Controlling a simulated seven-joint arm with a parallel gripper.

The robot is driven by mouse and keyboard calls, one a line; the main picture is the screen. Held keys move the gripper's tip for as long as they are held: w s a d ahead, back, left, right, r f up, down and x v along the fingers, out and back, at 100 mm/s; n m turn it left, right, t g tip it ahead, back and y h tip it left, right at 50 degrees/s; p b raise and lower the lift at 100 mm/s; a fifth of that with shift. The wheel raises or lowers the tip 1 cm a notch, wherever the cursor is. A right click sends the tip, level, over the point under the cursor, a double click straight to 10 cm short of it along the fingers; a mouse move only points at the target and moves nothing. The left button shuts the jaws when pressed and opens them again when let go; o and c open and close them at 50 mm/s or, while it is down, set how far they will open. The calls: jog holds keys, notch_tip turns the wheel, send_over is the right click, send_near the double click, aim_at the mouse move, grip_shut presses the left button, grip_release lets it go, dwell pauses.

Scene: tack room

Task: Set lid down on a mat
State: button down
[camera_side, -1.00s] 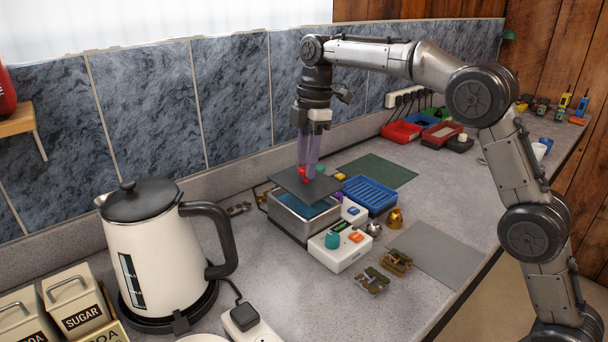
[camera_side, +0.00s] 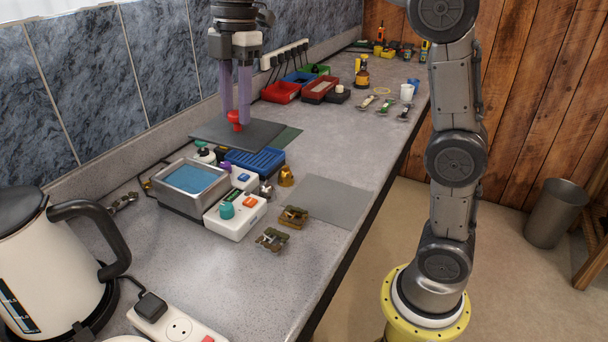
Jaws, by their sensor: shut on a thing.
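My gripper (camera_side: 236,112), with translucent purple fingers, is shut on the red knob of the dark grey square lid (camera_side: 258,137). The lid is held level, clear of the open metal container (camera_side: 158,199), which has a blue inside. A green mat (camera_side: 289,138) shows partly past the lid's right edge; the lid hides the rest. The lid appears above the counter, but the gap under it is hard to tell. A grey mat (camera_side: 338,200) lies bare on the counter's front right.
A blue tray (camera_side: 258,160), a white button box (camera_side: 236,214) and a gold bell-shaped piece (camera_side: 286,177) stand near the container. Small metal pieces (camera_side: 271,239) lie in front. Red and blue bins (camera_side: 281,92) stand behind. A kettle (camera_side: 40,260) is at left.

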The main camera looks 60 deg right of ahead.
aim_at(255, 131)
jog(key=s+f, duration=0.1)
jog(key=s+d+f+n, duration=0.1)
jog(key=s, duration=0.1)
jog(key=s+d+f+m, duration=0.1)
jog(key=s+d+f, duration=0.15)
jog(key=s, duration=0.45)
jog(key=s+d+f, duration=0.1)
jog(key=s+d, duration=0.2)
jog(key=s, duration=0.5)
jog(key=s+d+f+m, duration=0.1)
jog(key=s+d, duration=0.1)
jog(key=s, duration=0.5)
jog(key=w+d+f, duration=0.1)
jog(key=w+f, duration=0.2)
jog(key=w, duration=0.1)
jog(key=w+d+f, duration=0.2)
jog(key=w+f, duration=0.1)
jog(key=w, duration=0.1)
jog(key=w+d+f, duration=0.2)
jog(key=w+f, duration=0.1)
jog(key=w, duration=0.1)
jog(key=shift+w+f, duration=0.2)
jog(key=shift+w, duration=0.15)
jog(key=shift+w+d+f, duration=0.1)
jog(key=shift+w+f, duration=0.05)
jog(key=shift+f, duration=0.8)
jog(key=shift+w+d+f, duration=0.1)
jog(key=shift+f, duration=0.8)
